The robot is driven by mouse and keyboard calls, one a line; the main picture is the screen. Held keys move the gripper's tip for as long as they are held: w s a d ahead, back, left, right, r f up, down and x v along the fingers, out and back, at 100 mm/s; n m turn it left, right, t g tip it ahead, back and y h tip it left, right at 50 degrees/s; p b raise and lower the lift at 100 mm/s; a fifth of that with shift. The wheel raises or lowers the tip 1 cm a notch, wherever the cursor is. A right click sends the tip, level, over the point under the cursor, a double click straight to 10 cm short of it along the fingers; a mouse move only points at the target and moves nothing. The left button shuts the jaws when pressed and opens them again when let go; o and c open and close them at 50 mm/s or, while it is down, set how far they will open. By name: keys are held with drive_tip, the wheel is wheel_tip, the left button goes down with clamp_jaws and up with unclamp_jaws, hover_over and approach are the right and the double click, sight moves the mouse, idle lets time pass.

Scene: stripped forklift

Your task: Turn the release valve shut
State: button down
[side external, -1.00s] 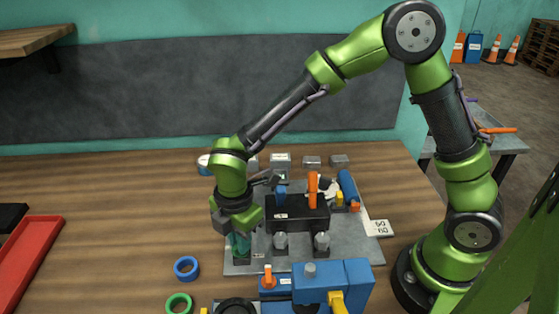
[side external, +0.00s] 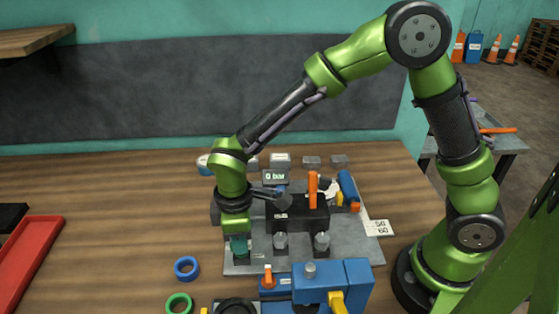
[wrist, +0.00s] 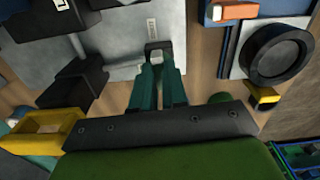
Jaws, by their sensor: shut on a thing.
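My gripper (side external: 240,243), with teal fingers, points down at the left edge of the grey plate (side external: 350,237). Its fingertips are shut on the release valve, at a small dark block (side external: 242,258). In the wrist view the fingers (wrist: 158,66) are close together, with a dark square-edged part (wrist: 158,45) at their tips. The fingers hide most of the valve, so its turn angle cannot be told. A small display (side external: 275,177) behind reads "0 bar".
A black block (side external: 297,219) with an upright orange lever (side external: 312,188) stands right of my gripper. A blue block (side external: 358,276) is in front. A blue ring (side external: 187,268) and a green ring (side external: 179,303) lie on the wooden table. A red tray (side external: 30,262) is far left.

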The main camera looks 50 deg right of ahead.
drive_tip(key=shift+m, duration=0.3)
drive_tip(key=c, duration=1.2)
unclamp_jaws()
drive_tip(key=shift+o, duration=0.2)
wheel_tip(320, 180, up, 17)
drive_tip(key=shift+w+f, duration=0.1)
drive_tip(key=s+d+r+m+t+y, duration=0.1)
drive_tip(key=s+d+m+t, duration=0.2)
drive_tip(key=s+d+m, duration=0.2)
drive_tip(key=s+d+r+m+t+y, duration=0.1)
drive_tip(key=s+d+m+t, duration=0.3)
drive_tip(key=d, duration=0.8)
drive_tip(key=s+m, duration=0.2)
drive_tip(key=m, duration=0.2)
drive_tip(key=shift+d+r, duration=0.2)
drive_tip(key=shift+r, duration=0.15)
